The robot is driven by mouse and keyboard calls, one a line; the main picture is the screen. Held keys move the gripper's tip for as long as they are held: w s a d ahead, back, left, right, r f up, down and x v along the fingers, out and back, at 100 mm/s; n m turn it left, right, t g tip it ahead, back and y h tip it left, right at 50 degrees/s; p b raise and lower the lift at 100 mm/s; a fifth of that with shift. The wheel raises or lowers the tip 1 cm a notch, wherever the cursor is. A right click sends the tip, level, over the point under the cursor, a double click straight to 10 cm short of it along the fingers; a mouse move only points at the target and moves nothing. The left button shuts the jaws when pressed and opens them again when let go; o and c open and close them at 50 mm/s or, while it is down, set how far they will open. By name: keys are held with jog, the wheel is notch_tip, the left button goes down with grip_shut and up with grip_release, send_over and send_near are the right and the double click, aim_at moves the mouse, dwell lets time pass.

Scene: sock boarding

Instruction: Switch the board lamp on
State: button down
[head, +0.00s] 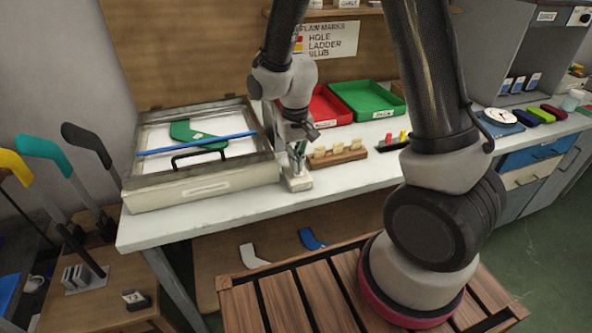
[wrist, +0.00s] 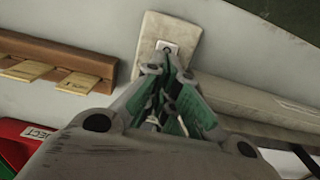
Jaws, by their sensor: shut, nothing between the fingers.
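The board (head: 240,150) is a shallow pale box with a white top on the left of the bench. A green sock shape (head: 190,133) and a blue bar (head: 170,146) lie on it. A small beige switch block (head: 298,184) stands beside its right front corner. In the wrist view the block (wrist: 155,28) shows a small pale switch plate with a dark middle. My gripper (head: 297,160) points down at the block, shut and empty. Its tips (wrist: 170,62) are at or just above the switch and partly hide it; I cannot tell if they touch. I cannot tell whether the lamp is lit.
A wooden rack with pale tags (head: 338,158) stands just right of the block. Red (head: 325,107) and green (head: 368,98) trays are behind it. A black handle (head: 200,158) rises at the board's front. Bare bench lies in front of the rack.

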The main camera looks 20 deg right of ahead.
jog(key=shift+f, duration=0.15)
jog(key=shift+r, duration=3.55)
jog(key=s+d+r+t, duration=0.4)
jog(key=s+d+r, duration=1.1)
jog(key=s+r, duration=0.3)
jog(key=shift+s+r, duration=0.3)
jog(key=shift+s, duration=0.2)
